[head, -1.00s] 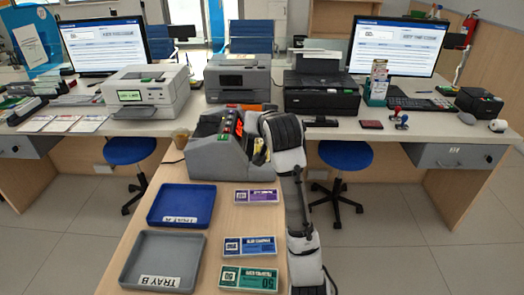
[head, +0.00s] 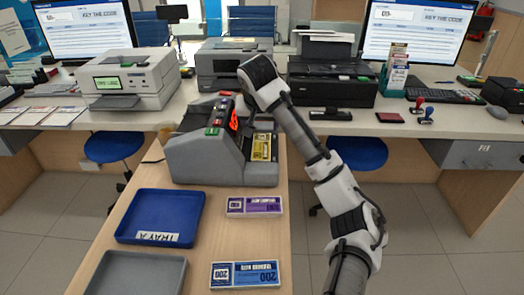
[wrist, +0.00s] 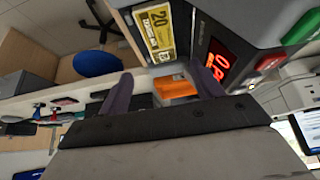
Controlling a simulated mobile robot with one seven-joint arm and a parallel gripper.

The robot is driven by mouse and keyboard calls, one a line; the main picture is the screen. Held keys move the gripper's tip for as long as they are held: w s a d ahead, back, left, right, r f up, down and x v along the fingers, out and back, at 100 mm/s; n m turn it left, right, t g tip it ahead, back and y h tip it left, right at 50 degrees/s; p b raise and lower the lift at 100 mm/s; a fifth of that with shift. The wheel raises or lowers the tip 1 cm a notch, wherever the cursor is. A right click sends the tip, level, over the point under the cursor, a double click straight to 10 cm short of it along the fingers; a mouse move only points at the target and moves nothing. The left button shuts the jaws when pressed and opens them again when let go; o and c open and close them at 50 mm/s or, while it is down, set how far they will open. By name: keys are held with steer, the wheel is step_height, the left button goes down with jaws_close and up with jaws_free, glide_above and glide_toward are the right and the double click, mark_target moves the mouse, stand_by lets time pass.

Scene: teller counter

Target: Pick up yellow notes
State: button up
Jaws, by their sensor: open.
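The yellow notes (head: 262,147), a flat bundle marked 20, rest in the slot at the right side of the grey counting machine (head: 205,158). In the wrist view the yellow notes (wrist: 160,28) lie beyond the fingertips, up and slightly left of centre, next to the machine's red display. My gripper (wrist: 164,88) is open, with its two dark fingers apart and no notes between them. In the head view my wrist hangs above and behind the notes, and the fingers are hidden.
Purple notes (head: 254,206) and blue notes (head: 245,274) lie on the wooden table. A blue tray (head: 128,230) marked TRAY A and a grey tray (head: 176,268) are to their left. Printers (head: 330,90) stand behind. An orange object (wrist: 174,87) shows beyond the fingers.

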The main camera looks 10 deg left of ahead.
mark_target(261, 145)
steer(key=p+x, duration=0.2)
steer(key=x, duration=1.1)
steer(key=shift+f, duration=0.15)
steer(key=c, duration=0.8)
